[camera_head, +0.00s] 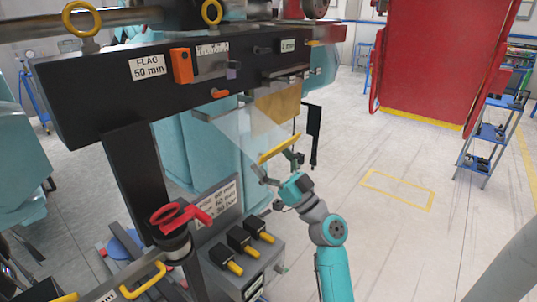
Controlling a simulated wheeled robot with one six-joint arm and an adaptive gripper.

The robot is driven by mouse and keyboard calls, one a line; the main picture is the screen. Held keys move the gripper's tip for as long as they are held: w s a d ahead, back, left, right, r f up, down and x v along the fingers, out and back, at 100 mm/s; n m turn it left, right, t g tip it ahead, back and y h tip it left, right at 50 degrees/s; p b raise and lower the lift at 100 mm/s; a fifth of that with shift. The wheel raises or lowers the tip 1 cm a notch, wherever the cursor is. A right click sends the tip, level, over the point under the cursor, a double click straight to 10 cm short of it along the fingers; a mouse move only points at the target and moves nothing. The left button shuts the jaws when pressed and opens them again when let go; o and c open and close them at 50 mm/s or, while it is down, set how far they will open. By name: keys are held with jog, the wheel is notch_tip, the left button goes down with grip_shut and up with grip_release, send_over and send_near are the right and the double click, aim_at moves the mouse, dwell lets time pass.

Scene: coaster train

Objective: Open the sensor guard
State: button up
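The sensor guard (246,127) looks like a clear, tilted panel hanging under the black beam, with a yellow bar handle (279,148) along its lower right edge. My gripper (277,166) is just below and in front of this handle, with its two fingers spread apart. One finger is left of and below the bar, and the other is near the bar's right part. I cannot tell whether either finger touches the bar. Nothing shows between the fingers. A tan panel (278,104) shows behind the guard.
The black beam (120,88) carries an orange block (181,66) and a "FLAG 50 mm" label. Below are a grey box with yellow-tipped black levers (240,241) and a red handwheel (180,215). A black post (313,135) stands right of the guard. Floor (400,160) farther right is clear.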

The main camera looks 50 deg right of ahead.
jog(key=v, duration=1.1)
jog(key=shift+f, duration=0.1)
